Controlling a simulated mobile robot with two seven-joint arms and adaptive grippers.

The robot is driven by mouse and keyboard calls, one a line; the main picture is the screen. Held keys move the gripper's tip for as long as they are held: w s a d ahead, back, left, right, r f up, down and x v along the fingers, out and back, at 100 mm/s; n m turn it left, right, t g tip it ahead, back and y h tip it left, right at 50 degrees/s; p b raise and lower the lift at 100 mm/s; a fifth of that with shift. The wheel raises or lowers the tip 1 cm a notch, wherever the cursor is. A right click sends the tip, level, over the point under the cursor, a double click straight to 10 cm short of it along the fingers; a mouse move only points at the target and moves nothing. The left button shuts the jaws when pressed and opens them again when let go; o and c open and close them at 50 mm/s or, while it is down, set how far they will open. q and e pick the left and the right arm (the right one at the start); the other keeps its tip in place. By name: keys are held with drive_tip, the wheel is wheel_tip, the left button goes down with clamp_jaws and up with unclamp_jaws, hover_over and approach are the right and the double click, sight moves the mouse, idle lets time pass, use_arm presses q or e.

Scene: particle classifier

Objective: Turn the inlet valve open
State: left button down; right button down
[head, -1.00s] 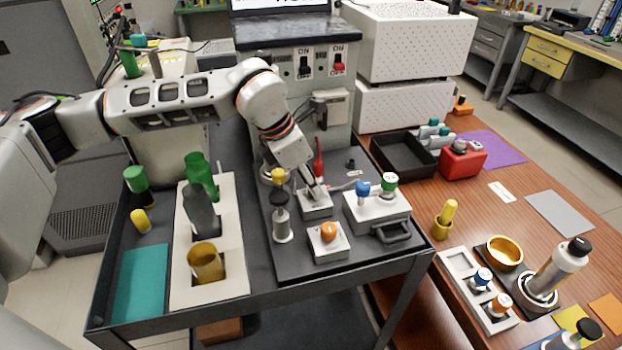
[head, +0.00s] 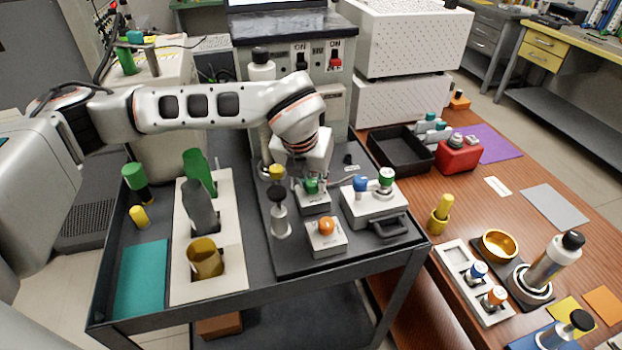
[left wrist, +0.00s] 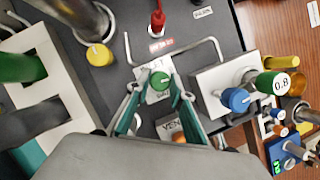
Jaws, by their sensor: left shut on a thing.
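The inlet valve is a round green knob (head: 313,187) on a small pale block on the dark panel of the cart. In the left wrist view the green knob (left wrist: 160,82) sits between my finger ends, with a partly readable label beside it. My left gripper (head: 316,184) points down over the block and is shut on the knob; the arm hides part of the fingers in the head view. The fingers also show in the left wrist view (left wrist: 160,88). My right gripper is not in view.
An orange knob (head: 326,226) on a white block, labelled VENT, is close in front. A white box with a blue knob (head: 360,184) and a green-topped knob (head: 386,176) stands to the right. A grey post (head: 280,215) stands close left. A red-handled part (left wrist: 157,22) lies behind.

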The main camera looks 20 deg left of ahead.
use_arm(q)
drive_tip(key=shift+n, duration=0.6)
drive_tip(key=shift+y, duration=0.3)
drive_tip(key=shift+s, duration=0.1)
drive_tip(key=c, duration=1.8)
unclamp_jaws()
drive_tip(key=shift+o, duration=0.2)
drive_tip(key=shift+r, duration=0.25)
drive_tip(key=v, duration=1.1)
drive_tip(key=shift+r, duration=0.25)
drive_tip(key=shift+s, duration=0.1)
